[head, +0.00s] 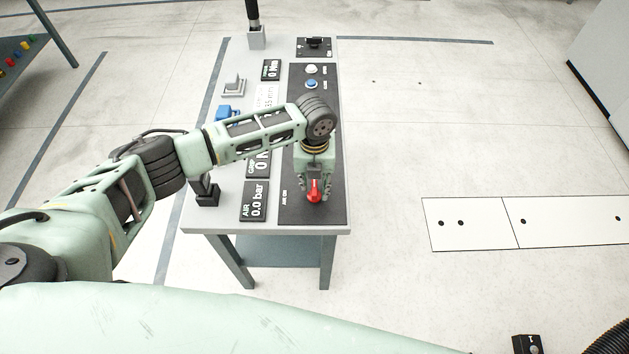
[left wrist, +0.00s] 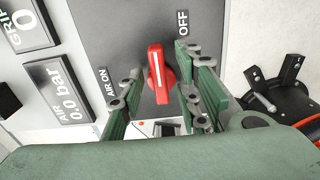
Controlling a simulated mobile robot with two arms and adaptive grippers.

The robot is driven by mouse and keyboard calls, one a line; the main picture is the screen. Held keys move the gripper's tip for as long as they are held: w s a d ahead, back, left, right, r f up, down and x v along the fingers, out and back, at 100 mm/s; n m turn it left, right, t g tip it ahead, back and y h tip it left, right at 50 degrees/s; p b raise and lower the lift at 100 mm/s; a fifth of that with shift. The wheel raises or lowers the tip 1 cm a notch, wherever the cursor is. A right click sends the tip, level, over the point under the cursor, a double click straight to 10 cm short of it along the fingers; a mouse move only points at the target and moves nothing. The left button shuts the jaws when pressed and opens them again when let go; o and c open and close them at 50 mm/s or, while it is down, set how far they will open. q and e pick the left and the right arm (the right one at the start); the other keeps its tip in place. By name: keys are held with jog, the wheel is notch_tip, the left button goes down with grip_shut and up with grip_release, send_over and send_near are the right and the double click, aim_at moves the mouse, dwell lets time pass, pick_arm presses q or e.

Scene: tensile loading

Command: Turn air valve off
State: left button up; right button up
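The red air valve handle (left wrist: 160,72) sits on the dark control panel between the "AIR ON" label (left wrist: 108,84) and the "OFF" label (left wrist: 183,22). It also shows in the head view (head: 314,190) near the table's front edge. In the left wrist view the handle stands nearly upright, its white line pointing up the picture. My left gripper (head: 314,184) is over the handle, pointing down. Its green fingers (left wrist: 160,95) are apart, one on each side of the handle, with gaps visible. The air display (head: 254,201) reads 0.0 bar. My right gripper is not in view.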

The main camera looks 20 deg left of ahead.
aim_at(315, 185)
pick_arm(q)
notch_tip(315, 185, up, 12)
dwell(0.6)
jog(key=shift+f, duration=0.1)
